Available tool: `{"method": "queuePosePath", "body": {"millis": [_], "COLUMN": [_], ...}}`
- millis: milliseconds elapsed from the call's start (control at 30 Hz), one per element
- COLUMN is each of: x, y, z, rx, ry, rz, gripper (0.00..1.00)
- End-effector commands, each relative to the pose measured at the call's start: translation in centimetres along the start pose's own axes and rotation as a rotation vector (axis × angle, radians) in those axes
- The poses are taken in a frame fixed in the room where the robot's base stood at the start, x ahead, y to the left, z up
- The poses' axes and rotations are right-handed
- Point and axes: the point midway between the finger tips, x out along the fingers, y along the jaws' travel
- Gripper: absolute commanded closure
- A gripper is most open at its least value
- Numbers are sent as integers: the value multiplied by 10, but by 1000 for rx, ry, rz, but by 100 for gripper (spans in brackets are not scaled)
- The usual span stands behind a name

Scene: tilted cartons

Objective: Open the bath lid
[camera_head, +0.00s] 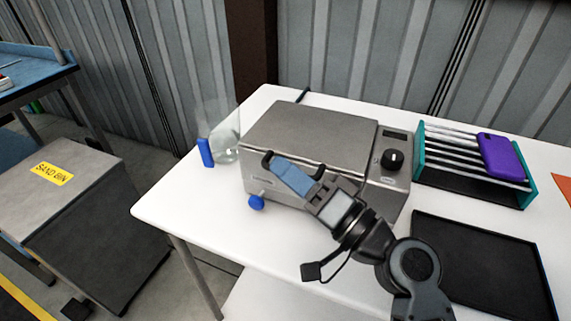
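The bath is a grey metal box on the white table, with a control panel and black knob (392,158) on its right side. Its flat lid (315,130) lies down over the top and looks closed. A dark handle (267,160) shows at the lid's front edge, partly hidden by my gripper. My gripper (275,166) is at the front edge of the lid, by the handle. The fingers overlap the handle area, and I cannot tell whether they are open or shut on it. A blue knob (256,202) sits low on the bath's front left.
A clear glass flask (228,150) and a blue object (206,152) stand left of the bath. A teal-ended rack (475,190) with a purple item (503,156) is on the right. A black tray (480,265) lies in front. The white table (185,205) is clear at front left.

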Motion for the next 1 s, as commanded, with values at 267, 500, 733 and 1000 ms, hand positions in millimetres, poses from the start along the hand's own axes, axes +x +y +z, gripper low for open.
{"method": "queuePosePath", "body": {"millis": [267, 500, 733, 1000], "x": [9, 9, 9, 9], "y": [0, 0, 0, 0], "z": [0, 0, 0, 0], "rx": [0, 0, 0, 0], "ry": [-1, 0, 0, 0], "rz": [0, 0, 0, 1], "gripper": [78, 88, 100, 100]}}
